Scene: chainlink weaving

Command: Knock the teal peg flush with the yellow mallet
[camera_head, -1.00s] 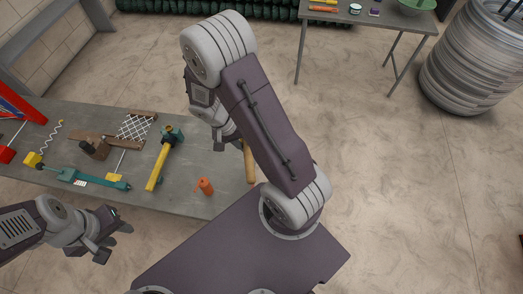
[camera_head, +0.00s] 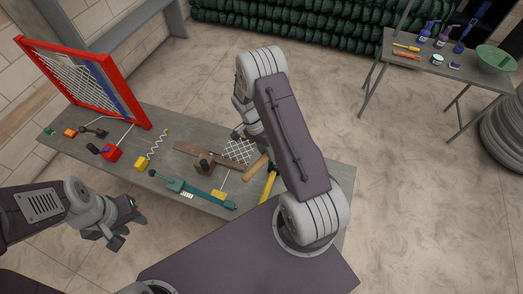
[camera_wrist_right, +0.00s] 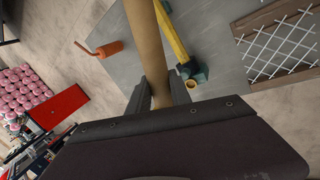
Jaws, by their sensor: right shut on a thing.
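My right gripper (camera_wrist_right: 158,92) is shut on a tan cylindrical handle (camera_wrist_right: 147,40), which points away from the wrist over the table. In the head view, the tan handle (camera_head: 256,166) shows beside my right arm; the fingers are hidden there. A yellow-handled tool (camera_wrist_right: 172,35) with a teal head (camera_wrist_right: 193,71) lies on the table; its handle (camera_head: 269,184) is partly covered by my arm in the head view. I cannot tell which thing is the teal peg; a long teal tool (camera_head: 182,188) lies mid-table. My left gripper (camera_head: 128,224) is open and empty, off the table's front edge.
The grey table (camera_head: 145,120) also holds a white lattice (camera_head: 240,151), a brown block (camera_head: 205,162) on a board, and red and yellow pieces. A red frame (camera_head: 88,85) stands at the left. A second table (camera_head: 420,70) stands far right.

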